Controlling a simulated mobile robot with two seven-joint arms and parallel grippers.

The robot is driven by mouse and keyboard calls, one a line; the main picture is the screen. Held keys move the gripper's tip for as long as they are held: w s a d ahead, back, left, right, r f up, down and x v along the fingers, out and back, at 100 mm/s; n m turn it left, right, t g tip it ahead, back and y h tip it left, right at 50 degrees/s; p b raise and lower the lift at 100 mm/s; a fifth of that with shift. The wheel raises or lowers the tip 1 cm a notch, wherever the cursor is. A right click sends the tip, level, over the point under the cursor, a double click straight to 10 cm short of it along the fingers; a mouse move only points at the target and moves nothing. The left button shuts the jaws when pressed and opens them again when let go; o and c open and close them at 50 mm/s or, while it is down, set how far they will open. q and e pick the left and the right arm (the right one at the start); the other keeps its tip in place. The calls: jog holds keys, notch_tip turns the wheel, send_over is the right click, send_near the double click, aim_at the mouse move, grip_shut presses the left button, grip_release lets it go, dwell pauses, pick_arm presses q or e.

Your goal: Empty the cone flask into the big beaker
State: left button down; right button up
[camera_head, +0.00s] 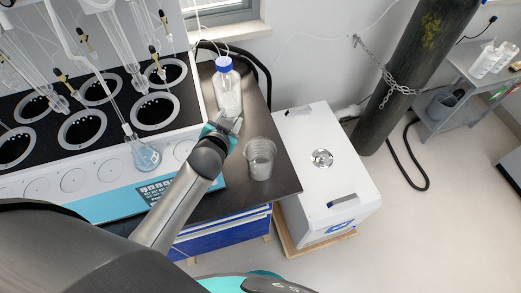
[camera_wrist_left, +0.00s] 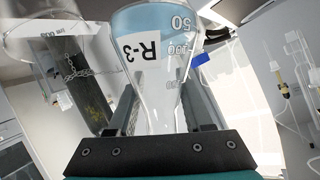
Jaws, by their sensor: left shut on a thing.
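The cone flask (camera_wrist_left: 158,60) is clear glass with a white R-3 label and pale blue at its wide end. In the left wrist view it stands between the fingers of my left gripper (camera_wrist_left: 155,118), which is shut on it. In the head view my left gripper (camera_head: 226,124) is over the dark bench top, and the flask is hard to make out. The big beaker (camera_head: 261,160) stands upright on the bench, just right of the gripper and nearer the front edge. A large clear vessel, apparently the beaker (camera_wrist_left: 45,38), fills the upper left of the wrist view. My right gripper is out of view.
A blue-capped bottle (camera_head: 228,92) stands close behind the gripper. The multi distiller (camera_head: 95,140) with glassware is on the left. A white cabinet (camera_head: 322,160) stands right of the bench (camera_head: 284,178), and a chained gas cylinder (camera_head: 410,75) is farther right.

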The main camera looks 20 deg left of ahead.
pick_arm(q)
jog(key=m+y+b, duration=0.1)
jog(key=d+f+m+y+b, duration=0.1)
jog(key=b, duration=0.1)
jog(key=shift+w+d+f+m+y+b, duration=0.1)
jog(key=shift+w+m+y+b, duration=0.1)
jog(key=shift+m+y+b, duration=0.15)
jog(key=shift+s+a+r+m+y, duration=0.1)
jog(key=shift+a+r+m+y, duration=0.25)
jog(key=shift+r+m+y, duration=0.55)
dwell(1.4)
jog(key=shift+a+f+m+y+b, duration=0.1)
jog(key=shift+f+m+y+b, duration=0.4)
jog(key=shift+m+b, duration=0.2)
dwell(0.5)
jog(key=shift+d+f+m+y+b, duration=0.35)
jog(key=shift+d+m+y+b, duration=0.1)
jog(key=shift+d+m+b, duration=0.25)
dwell(0.4)
jog(key=shift+f+m+y+b, duration=0.6)
jog(key=shift+m+b, duration=0.1)
jog(key=shift+m, duration=0.25)
dwell(1.8)
